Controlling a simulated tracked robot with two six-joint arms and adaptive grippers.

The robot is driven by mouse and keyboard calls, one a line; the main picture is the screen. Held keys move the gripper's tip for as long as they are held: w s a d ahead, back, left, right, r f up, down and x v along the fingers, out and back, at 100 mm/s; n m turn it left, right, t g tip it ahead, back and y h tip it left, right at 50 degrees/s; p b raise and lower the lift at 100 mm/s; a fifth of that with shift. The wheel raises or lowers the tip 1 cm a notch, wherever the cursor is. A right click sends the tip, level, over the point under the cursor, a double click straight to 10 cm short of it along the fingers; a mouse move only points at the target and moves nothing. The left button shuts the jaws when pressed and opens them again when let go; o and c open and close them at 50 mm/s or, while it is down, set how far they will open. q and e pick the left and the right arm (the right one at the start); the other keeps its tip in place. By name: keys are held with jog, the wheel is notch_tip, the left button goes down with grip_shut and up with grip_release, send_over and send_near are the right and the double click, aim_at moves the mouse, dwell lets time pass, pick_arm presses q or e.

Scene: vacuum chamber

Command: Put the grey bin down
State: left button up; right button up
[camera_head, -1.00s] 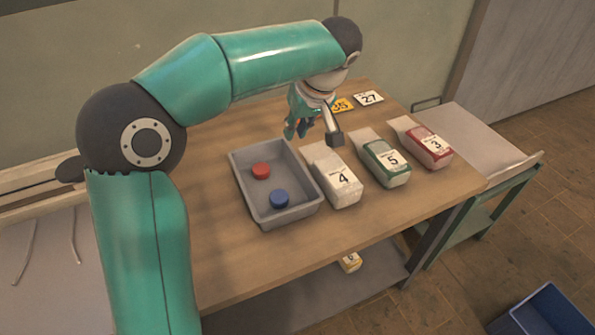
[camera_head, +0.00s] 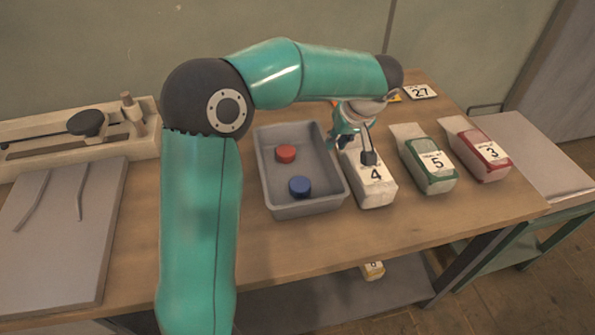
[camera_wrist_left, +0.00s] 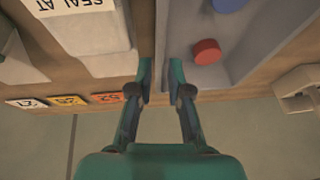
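The grey bin (camera_head: 308,207) stands on the wooden table with a red round piece (camera_head: 286,153) and a blue round piece (camera_head: 300,186) inside. My left gripper (camera_head: 351,150) is low over the bin's back right corner, beside the bag marked 4 (camera_head: 372,186). In the left wrist view its fingers (camera_wrist_left: 162,88) are apart, on either side of the line of the bin's side wall (camera_wrist_left: 163,30). I see no firm grip on the wall, and contact is unclear. The red piece (camera_wrist_left: 207,51) also shows there. My right gripper is out of view.
A green bag marked 5 (camera_head: 427,166) and a red bag marked 3 (camera_head: 477,152) stand to the right. Number cards, one marked 27 (camera_head: 420,91), lie at the back. A grey board (camera_head: 65,240) lies left. The table front is bare.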

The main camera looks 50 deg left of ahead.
aim_at(327, 156)
pick_arm(q)
jog(key=x, duration=0.5)
jog(key=p+x, duration=0.1)
jog(key=x, duration=0.2)
jog(key=shift+s+f, duration=0.2)
jog(key=shift+s, duration=0.05)
grip_shut()
jog(key=shift+r, duration=0.1)
